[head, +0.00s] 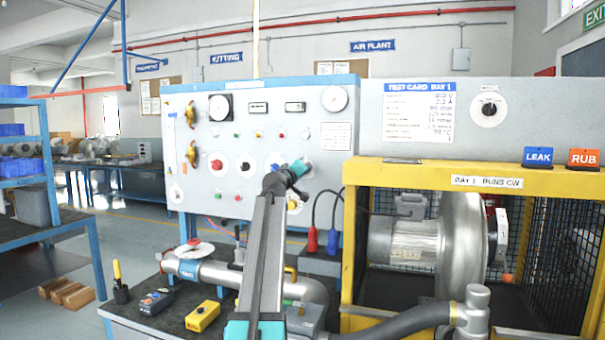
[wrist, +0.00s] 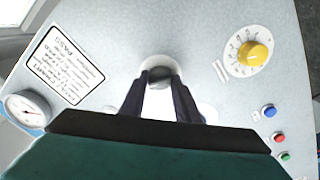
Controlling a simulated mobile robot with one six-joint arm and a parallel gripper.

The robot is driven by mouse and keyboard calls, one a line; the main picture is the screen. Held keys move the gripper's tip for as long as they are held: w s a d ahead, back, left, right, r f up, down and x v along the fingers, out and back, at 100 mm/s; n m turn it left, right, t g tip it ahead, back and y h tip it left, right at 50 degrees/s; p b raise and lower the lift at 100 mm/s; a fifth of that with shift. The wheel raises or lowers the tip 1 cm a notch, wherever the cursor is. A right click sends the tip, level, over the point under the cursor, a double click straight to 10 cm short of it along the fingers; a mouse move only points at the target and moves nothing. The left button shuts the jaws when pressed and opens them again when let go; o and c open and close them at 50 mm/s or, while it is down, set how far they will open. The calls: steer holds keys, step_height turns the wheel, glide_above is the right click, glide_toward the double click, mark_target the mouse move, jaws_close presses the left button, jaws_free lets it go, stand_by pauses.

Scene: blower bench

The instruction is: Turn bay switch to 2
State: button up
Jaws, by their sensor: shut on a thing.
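A white round plate shows behind the knob, mostly hidden by my fingers. No number or pointer on it can be read. In the head view my gripper (head: 301,168) is at the lower right of the panel (head: 240,190) and hides that knob. A yellow knob (wrist: 257,54) with a white dial sits apart from my fingers. A black knob (head: 489,108) on a white round plate is on the grey wall beside the test card.
Near the gripped knob are a round gauge (wrist: 25,108), a printed label (wrist: 64,66) and a blue button (wrist: 270,110). A yellow-framed cage (head: 470,180) with a blower stands right of my arm. A pipe (head: 215,272) lies on the bench below.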

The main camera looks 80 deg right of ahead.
steer(key=o, duration=1)
steer(key=shift+w+a+b, duration=0.2)
steer(key=shift+w+a, duration=0.25)
steer(key=shift+a, duration=1.8)
steer(key=shift+w+a+b, duration=0.15)
steer(key=shift+w+a, duration=0.3)
steer(key=shift+a, duration=1.8)
steer(key=shift+w+a+b, duration=0.2)
steer(key=shift+w+a, duration=0.25)
steer(key=shift+a, duration=1.8)
